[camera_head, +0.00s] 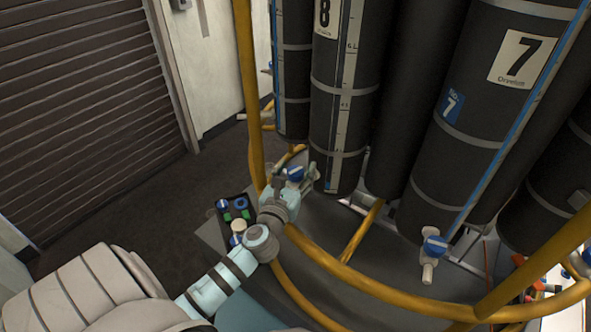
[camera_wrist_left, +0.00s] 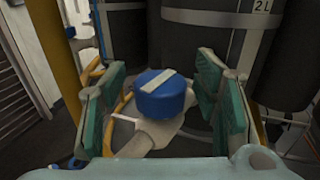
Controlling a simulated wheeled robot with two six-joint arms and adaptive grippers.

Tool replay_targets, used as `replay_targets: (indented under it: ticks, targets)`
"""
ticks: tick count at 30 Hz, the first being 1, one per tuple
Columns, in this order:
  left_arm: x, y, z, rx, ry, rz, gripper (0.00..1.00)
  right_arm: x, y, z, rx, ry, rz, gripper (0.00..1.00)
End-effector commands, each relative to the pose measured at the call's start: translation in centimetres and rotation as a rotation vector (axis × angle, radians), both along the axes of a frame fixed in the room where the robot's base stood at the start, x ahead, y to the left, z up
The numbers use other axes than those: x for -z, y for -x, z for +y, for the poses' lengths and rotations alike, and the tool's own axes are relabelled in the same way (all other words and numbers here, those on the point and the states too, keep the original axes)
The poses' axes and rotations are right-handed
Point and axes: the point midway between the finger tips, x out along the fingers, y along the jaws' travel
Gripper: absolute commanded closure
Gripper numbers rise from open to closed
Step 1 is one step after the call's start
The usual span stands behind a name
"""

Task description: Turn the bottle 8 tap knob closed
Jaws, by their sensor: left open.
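Bottle 8 (camera_head: 343,105) is a tall black cylinder with a white "8" label, at the top middle of the head view. Its tap knob (camera_head: 295,173) is blue and sits low at the bottle's left, partly hidden by my gripper. In the left wrist view the blue knob (camera_wrist_left: 162,95) has a white stripe running diagonally across its top, above a white tap body (camera_wrist_left: 155,132). My left gripper (camera_head: 296,179) is open, with its green-padded fingers on either side of the knob and visible gaps to it. My right gripper is not in view.
Yellow rails (camera_head: 345,277) curve around the bottles, and an upright yellow post (camera_head: 249,100) stands left of my gripper. Bottle 7 (camera_head: 470,130) with its own blue-knobbed tap (camera_head: 434,246) is at right. A dark tray (camera_head: 238,211) of small items lies beside my wrist. Floor at left is clear.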

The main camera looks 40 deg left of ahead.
Motion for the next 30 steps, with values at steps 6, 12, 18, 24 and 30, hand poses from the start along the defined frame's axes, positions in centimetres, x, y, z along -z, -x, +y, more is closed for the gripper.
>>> replay_targets:
  ticks: [6, 12, 18, 24, 30]
  targets:
    - [0.02, -0.04, 0.00, 0.000, -0.001, 0.000, 0.46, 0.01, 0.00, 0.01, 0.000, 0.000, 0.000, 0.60]
    - [0.02, -0.01, -0.01, 0.000, -0.001, 0.000, 0.78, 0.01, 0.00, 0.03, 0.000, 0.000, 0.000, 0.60]
    - [0.03, 0.00, -0.01, 0.002, -0.001, 0.000, 0.93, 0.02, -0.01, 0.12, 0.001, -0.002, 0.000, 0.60]
    - [0.02, -0.01, 0.03, 0.031, -0.003, 0.000, 0.93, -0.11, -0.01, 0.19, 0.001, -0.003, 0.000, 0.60]
    - [-0.03, -0.03, 0.11, 0.121, -0.008, -0.001, 0.93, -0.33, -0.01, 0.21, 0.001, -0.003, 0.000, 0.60]
